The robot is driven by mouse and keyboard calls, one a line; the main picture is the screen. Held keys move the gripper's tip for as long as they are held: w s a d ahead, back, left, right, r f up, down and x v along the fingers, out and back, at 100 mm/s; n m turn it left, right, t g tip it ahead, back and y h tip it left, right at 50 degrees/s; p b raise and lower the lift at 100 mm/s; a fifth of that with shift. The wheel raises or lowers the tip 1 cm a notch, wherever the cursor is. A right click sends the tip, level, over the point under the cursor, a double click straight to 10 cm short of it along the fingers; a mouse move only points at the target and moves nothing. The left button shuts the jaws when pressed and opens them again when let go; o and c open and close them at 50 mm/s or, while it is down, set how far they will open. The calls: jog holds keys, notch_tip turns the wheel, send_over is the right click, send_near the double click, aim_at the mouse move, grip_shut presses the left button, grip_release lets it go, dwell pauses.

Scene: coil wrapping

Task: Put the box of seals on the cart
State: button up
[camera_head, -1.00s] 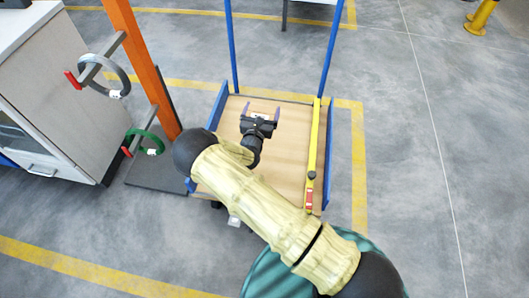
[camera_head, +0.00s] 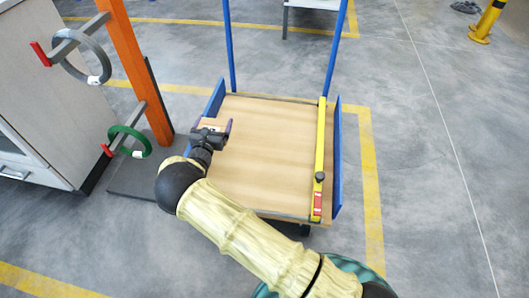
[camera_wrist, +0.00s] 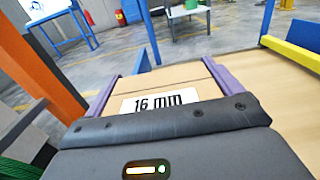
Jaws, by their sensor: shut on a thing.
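The box of seals (camera_wrist: 165,85) is a brown carton with a white "16 mm" label in the wrist view. My gripper (camera_head: 213,124) is shut on it, with one purple finger on each side. In the head view the box is small and mostly hidden by my gripper. The cart (camera_head: 270,150) has a light wooden deck, low blue sides and blue uprights at its far end. My gripper and the box are over the deck's left side, close to the left blue side. I cannot tell whether the box touches the deck.
A yellow bar (camera_head: 320,150) lies along the cart's right side. An orange post (camera_head: 137,75) with a grey coil (camera_head: 85,60) and a green coil (camera_head: 128,140) on its arms stands at the left, beside a cabinet (camera_head: 40,110). The deck's middle is clear.

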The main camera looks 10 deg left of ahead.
jog(key=shift+r, duration=0.15)
notch_tip(320, 180, down, 6)
jog(key=b, duration=0.3)
jog(key=shift+b, duration=0.3)
notch_tip(320, 180, down, 4)
jog(key=b, duration=0.2)
jog(key=shift+b, duration=0.3)
jog(key=o, duration=1.1)
jog(key=shift+f, duration=0.2)
jog(key=shift+o, duration=0.3)
